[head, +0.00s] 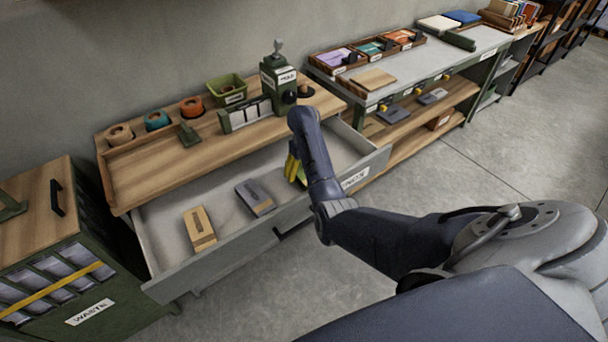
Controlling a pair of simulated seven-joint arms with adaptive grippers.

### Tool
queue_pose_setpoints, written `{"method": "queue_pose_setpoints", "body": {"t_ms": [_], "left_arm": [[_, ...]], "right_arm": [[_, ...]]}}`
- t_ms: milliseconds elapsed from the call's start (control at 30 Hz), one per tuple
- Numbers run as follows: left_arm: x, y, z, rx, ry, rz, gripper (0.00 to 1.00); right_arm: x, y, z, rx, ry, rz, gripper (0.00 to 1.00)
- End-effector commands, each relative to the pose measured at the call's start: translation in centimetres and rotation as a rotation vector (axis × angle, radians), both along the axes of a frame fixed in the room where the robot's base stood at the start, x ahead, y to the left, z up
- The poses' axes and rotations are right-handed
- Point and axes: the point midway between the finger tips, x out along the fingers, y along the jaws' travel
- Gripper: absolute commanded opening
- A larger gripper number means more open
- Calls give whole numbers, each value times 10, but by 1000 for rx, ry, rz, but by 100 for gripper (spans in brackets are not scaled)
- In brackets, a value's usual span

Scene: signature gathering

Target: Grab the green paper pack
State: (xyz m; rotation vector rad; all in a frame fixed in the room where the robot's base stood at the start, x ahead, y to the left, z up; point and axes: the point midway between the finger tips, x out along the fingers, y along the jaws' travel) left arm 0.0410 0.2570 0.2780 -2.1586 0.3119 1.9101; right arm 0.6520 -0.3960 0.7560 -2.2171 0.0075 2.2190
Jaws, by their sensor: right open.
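My right arm reaches from the lower right over the open drawer (215,250). My right gripper (294,170) points down into the drawer's right part, its yellow fingers partly hidden behind my own wrist; it is open. A small patch of green shows right beside the fingers, and I cannot tell its full shape or whether they touch it. Also in the drawer, to the left, lie a slate-grey pack (255,197) and a tan pack (200,229). A green item (374,47) also lies in a wooden tray on the far bench. My left gripper is not in view.
The wooden worktop (170,175) above the drawer holds tape rolls (157,121), a green bin (227,89) and a green hand press (279,80). A waste cabinet (60,240) stands at left. The drawer's front wall and label lie close to my right forearm. The floor at right is clear.

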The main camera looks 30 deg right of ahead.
Motion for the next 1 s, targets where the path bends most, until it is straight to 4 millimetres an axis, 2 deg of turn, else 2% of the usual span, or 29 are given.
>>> {"method": "queue_pose_setpoints", "body": {"t_ms": [133, 400, 1000], "left_arm": [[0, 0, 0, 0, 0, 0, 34], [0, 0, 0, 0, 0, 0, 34], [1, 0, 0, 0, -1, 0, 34]], "right_arm": [[0, -1, -8, -1, 0, -1, 89], [0, 0, -9, 0, -1, -1, 89], [0, 0, -8, 0, -1, -1, 19]]}}
